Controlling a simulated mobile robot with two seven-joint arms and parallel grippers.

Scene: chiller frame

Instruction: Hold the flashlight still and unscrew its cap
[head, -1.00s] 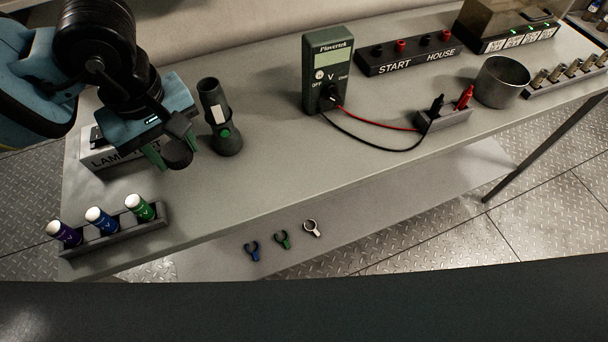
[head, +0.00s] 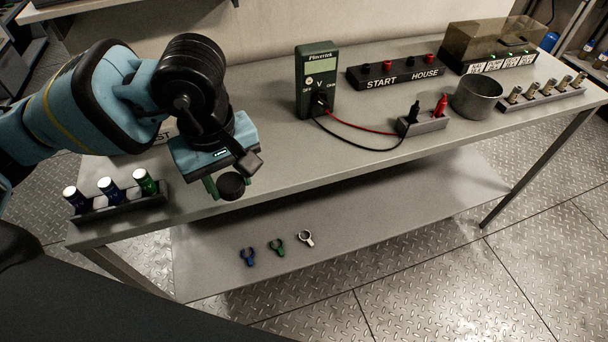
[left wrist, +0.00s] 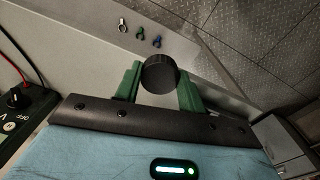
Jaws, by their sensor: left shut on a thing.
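My left gripper (head: 218,188) is shut on a round black piece (head: 231,186), which looks like the flashlight's cap. In the left wrist view the black piece (left wrist: 160,74) sits between the two green fingers (left wrist: 188,93). The gripper holds it by the front edge of the bench, apparently above the bench top. The flashlight itself does not show in either view now; my left arm covers the part of the bench where it stood. My right gripper is not in view.
A rack (head: 120,204) with several capped tubes stands at the bench's front left. A multimeter (head: 316,82), lead holder (head: 422,126) and metal cup (head: 477,97) stand to the right. Small ring clips (head: 277,247) lie on the lower shelf (head: 350,220). The front middle bench top is clear.

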